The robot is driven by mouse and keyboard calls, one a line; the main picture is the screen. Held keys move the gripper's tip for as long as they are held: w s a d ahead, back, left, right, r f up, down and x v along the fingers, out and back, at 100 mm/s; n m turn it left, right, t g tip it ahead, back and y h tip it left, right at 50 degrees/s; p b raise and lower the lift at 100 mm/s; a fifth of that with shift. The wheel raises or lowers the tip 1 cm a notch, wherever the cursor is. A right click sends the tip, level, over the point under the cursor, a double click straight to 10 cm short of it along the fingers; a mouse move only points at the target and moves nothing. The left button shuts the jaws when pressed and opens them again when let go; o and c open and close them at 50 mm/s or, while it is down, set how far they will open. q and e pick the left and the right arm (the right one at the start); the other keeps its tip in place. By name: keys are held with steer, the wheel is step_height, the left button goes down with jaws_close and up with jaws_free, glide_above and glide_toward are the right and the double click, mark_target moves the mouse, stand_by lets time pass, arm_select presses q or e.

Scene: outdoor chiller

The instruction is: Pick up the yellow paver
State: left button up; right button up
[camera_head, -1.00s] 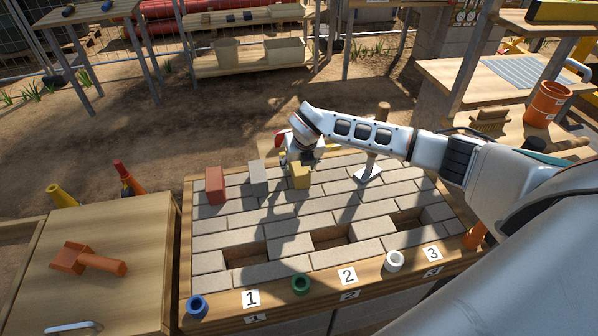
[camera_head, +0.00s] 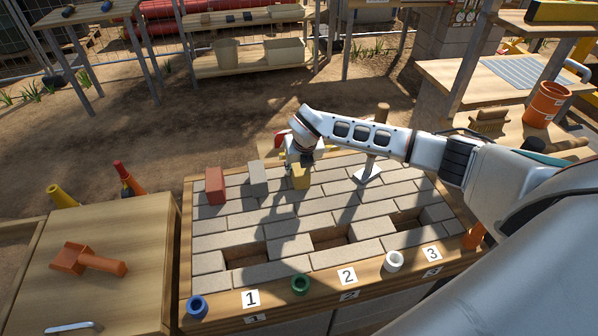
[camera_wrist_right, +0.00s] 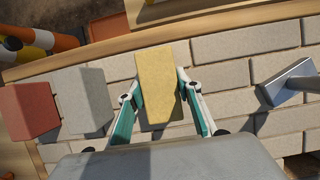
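The yellow paver (camera_head: 300,178) stands upright on the paved bench, right of the grey paver (camera_head: 258,179) and the red paver (camera_head: 215,186). My right gripper (camera_head: 300,160) is over it, pointing down. In the wrist view the yellow paver (camera_wrist_right: 162,80) lies between the two fingers of my right gripper (camera_wrist_right: 160,85). The fingers appear to touch it on both sides. The paver still appears to rest on the bench; its underside is hidden. The grey paver (camera_wrist_right: 84,100) and red paver (camera_wrist_right: 28,110) show at left there. My left gripper is not in view.
A mallet-like tool (camera_head: 372,150) stands close right of the gripper. The paved bench (camera_head: 187,250) has three recesses near labels 1, 2 and 3. Blue (camera_head: 197,306), green (camera_head: 301,284) and white (camera_head: 394,261) rings line its front edge. An orange tool (camera_head: 88,262) lies on the left table.

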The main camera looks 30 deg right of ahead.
jaws_close()
steer(key=shift+w+r, duration=0.1)
steer(key=shift+r, duration=0.1)
step_height(320, 180, up, 20)
steer(key=p, duration=0.2)
steer(key=shift+r, duration=0.15)
steer(key=shift+o, duration=0.8)
jaws_free()
jaws_close()
